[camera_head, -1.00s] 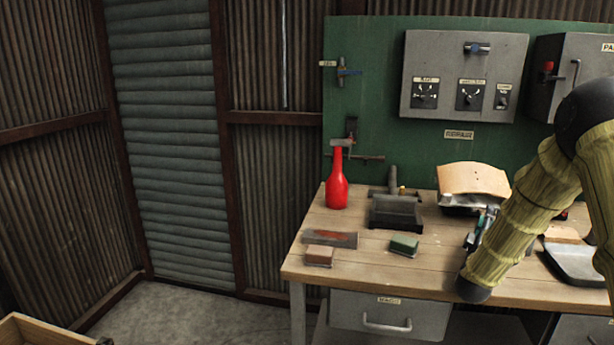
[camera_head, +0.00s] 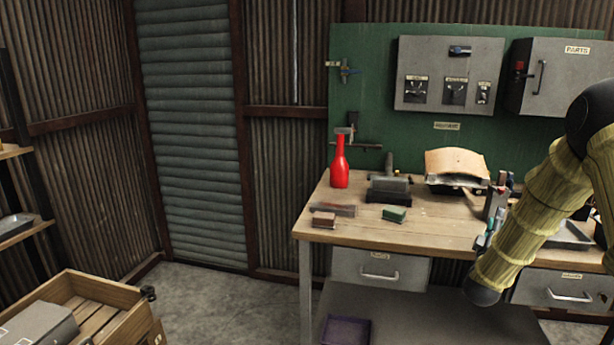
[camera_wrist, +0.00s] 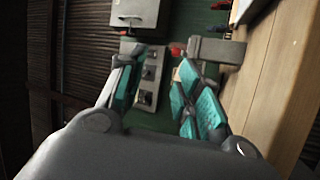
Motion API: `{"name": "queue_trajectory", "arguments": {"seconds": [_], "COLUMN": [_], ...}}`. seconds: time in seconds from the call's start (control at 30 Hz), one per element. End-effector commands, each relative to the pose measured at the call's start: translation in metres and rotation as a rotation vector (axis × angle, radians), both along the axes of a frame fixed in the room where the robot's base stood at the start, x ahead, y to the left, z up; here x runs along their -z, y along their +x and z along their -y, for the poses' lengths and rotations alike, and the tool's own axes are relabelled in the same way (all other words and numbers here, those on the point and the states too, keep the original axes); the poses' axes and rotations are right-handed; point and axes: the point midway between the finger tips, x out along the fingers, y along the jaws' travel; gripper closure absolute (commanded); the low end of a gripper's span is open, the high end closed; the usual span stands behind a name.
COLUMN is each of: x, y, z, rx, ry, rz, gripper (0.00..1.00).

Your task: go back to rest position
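My gripper (camera_wrist: 157,88) is in the wrist view. Its two teal-padded fingers stand apart with nothing between them, so it is open and empty. Past the fingers, the wrist view shows the grey control box and the green board, tilted on their side, with the bench top on the right. In the head view my yellow-sleeved arm hangs bent at the right, in front of the workbench (camera_head: 440,229). The gripper itself is mostly hidden behind the arm there.
A wooden crate (camera_head: 125,293) stands at the lower left, near a shelf (camera_head: 22,232). Floor between crate and bench is clear.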

Motion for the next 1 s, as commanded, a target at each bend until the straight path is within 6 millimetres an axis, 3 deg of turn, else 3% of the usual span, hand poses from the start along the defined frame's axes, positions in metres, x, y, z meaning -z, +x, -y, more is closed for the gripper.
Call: {"name": "queue_trajectory", "arguments": {"seconds": [0.37,0.57,0.77,1.0], "x": [0.065,0.117,0.196,0.300], "y": [-0.005,-0.016,-0.048,-0.120], "z": [-0.034,-0.061,-0.101,-0.159], "rx": [-0.106,-0.173,-0.243,-0.267], "ry": [0.144,0.269,0.476,0.791], "rz": [-0.089,-0.164,-0.290,-0.476], "gripper": [0.65,0.65,0.65,0.65]}}
